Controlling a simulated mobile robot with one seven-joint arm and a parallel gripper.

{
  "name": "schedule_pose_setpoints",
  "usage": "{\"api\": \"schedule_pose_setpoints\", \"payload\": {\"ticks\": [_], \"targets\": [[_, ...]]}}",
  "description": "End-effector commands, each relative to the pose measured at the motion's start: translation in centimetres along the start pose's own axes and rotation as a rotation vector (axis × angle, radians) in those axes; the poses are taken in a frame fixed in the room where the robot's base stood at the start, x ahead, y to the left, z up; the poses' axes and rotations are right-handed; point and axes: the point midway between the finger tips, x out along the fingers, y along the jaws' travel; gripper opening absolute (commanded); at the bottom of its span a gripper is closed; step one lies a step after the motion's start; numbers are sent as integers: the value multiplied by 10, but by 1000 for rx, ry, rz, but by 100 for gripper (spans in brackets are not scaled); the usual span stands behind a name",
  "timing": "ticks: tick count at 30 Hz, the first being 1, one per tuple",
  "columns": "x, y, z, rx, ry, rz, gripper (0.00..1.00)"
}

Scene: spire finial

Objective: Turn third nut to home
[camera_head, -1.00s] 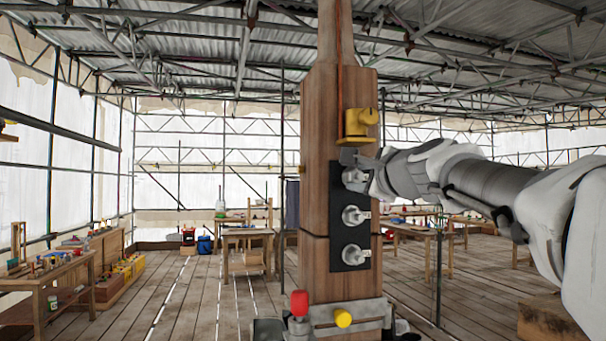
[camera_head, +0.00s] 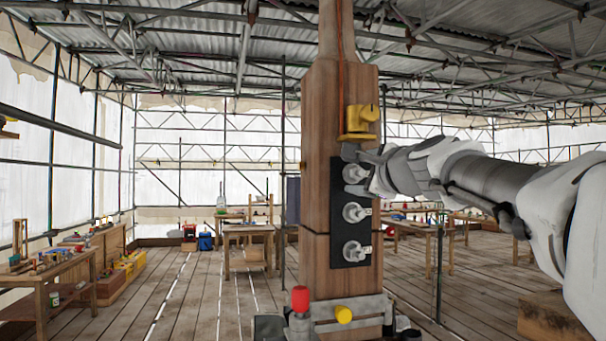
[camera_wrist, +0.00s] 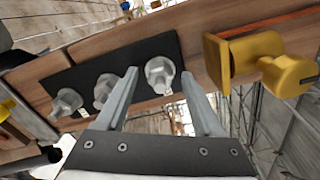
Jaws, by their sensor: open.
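A black plate (camera_head: 337,220) on the wooden post carries three silver nuts in a vertical row. The top nut (camera_head: 353,172) is beside my gripper; the middle nut (camera_head: 354,212) and bottom nut (camera_head: 353,251) stand clear below it. In the wrist view, the top nut (camera_wrist: 160,73) shows between my open fingers (camera_wrist: 160,78), nearest the yellow fitting. The middle nut (camera_wrist: 104,91) and the bottom nut (camera_wrist: 67,101) lie to the left of the fingers. Whether a finger touches the top nut cannot be told. No labels tell which nut is third.
A yellow fitting (camera_head: 357,124) juts from the post (camera_head: 319,150) just above my gripper. A metal clamp with a red knob (camera_head: 300,299) and a yellow knob (camera_head: 343,314) is at the post's base.

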Motion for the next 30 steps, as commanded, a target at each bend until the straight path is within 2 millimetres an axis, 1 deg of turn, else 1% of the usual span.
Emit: {"api": "schedule_pose_setpoints", "payload": {"ticks": [5,8,11,24,30], "targets": [[-8,-1,0,-1,0,-3,69],[-22,-1,0,-2,0,-4,69],[-40,0,0,-1,0,-4,69],[-133,-1,0,-1,1,-4,69],[-162,0,0,-1,1,-2,69]]}}
